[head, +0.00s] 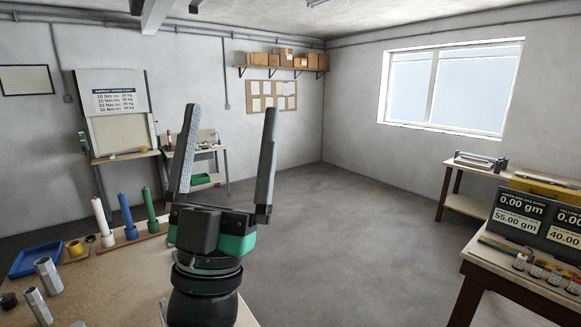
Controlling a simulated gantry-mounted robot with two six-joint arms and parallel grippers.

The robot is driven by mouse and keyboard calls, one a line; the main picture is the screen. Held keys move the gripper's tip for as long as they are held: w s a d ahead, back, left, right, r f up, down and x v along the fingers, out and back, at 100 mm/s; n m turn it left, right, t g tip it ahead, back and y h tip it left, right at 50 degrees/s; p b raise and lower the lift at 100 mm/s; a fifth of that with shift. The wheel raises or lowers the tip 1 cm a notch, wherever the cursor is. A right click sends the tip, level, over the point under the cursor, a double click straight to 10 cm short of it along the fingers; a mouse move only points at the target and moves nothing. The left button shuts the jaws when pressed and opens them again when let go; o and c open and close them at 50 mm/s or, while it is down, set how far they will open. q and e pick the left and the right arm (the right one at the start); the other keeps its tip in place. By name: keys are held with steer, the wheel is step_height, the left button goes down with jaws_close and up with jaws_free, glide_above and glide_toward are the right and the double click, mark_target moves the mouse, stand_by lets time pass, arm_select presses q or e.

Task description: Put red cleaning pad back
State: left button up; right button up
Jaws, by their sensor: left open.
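I cannot make out a red cleaning pad in the head view. My left gripper (231,110) points up in the middle left of the view, its two long grey fingers spread wide with nothing between them. It stands at the right end of the near workbench (112,290) and covers part of the room behind it. My right gripper is not in view.
The near bench holds a blue tray (37,259), a yellow ring (75,248), grey metal pieces (48,275) and white, blue and green upright cylinders (126,215). A right-hand table (525,279) carries display boards (522,212) and small items. The floor between is clear.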

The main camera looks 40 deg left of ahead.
arm_select(q)
steer(key=d+f+m+h, duration=0.1)
steer(key=d+m+h, duration=0.4)
steer(key=d+h, duration=0.4)
steer(key=h, duration=0.6)
steer(key=shift+s+d+f+h, duration=0.25)
steer(key=shift+s+h, duration=0.05)
steer(key=shift+r, duration=0.1)
step_height(320, 180, up, 13)
steer(key=p, duration=1.3)
